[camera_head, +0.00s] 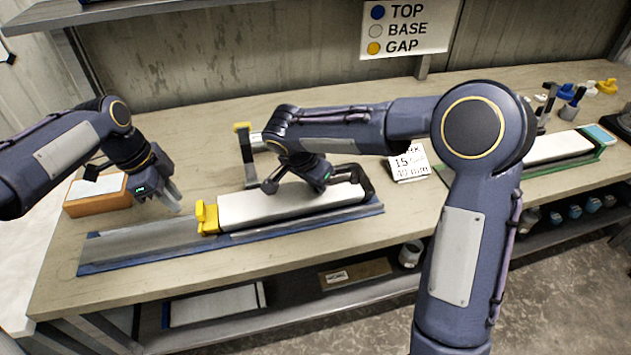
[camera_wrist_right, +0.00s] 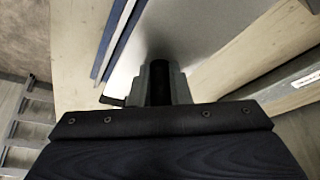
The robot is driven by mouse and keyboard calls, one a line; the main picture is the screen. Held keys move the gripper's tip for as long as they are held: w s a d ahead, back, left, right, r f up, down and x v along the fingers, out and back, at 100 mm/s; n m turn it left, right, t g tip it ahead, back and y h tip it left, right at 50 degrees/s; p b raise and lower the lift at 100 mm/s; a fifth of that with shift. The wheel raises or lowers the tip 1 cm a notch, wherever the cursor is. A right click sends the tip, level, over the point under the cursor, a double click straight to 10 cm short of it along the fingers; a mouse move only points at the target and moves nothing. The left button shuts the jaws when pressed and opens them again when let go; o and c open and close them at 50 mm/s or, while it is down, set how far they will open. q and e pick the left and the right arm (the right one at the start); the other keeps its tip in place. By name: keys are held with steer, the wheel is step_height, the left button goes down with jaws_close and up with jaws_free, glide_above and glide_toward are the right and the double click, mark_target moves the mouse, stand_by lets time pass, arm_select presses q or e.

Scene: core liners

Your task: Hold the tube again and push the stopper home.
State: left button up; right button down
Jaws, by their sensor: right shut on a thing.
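The tube (camera_head: 270,208) is pale and lies lengthwise in a long blue-edged tray (camera_head: 140,250) on the bench. A yellow stopper (camera_head: 207,217) is at its left end; I cannot tell how far in it sits. My right gripper (camera_head: 318,188) is over the tube's right half and shut on it, its fingers mostly hidden by the wrist. In the right wrist view its fingers (camera_wrist_right: 160,82) are down against a pale grey surface. My left gripper (camera_head: 173,203) hangs left of the stopper, apart from it, above the tray's empty end. Its finger gap is unclear.
A yellow-topped dark post (camera_head: 243,140) stands behind the tube. A white card (camera_head: 410,163) is right of it. A second green-edged tray (camera_head: 560,152) and several small stoppers are at the right.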

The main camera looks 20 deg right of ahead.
arm_select(q)
steer(key=shift+a+m+y, duration=0.3)
steer(key=shift+a+m, duration=0.1)
steer(key=shift+m, duration=0.2)
steer(key=shift+c, duration=1.1)
steer(key=a+m, duration=0.1)
steer(key=a+m+y, duration=0.1)
steer(key=m, duration=0.1)
steer(key=a+m+y, duration=0.1)
steer(key=shift+w+a+f, duration=0.15)
steer(key=shift+w+f, duration=0.05)
steer(key=shift+w, duration=0.15)
jaws_close()
steer(key=shift+m, duration=0.3)
steer(key=shift+f, duration=3.85)
steer(key=shift+f, duration=0.1)
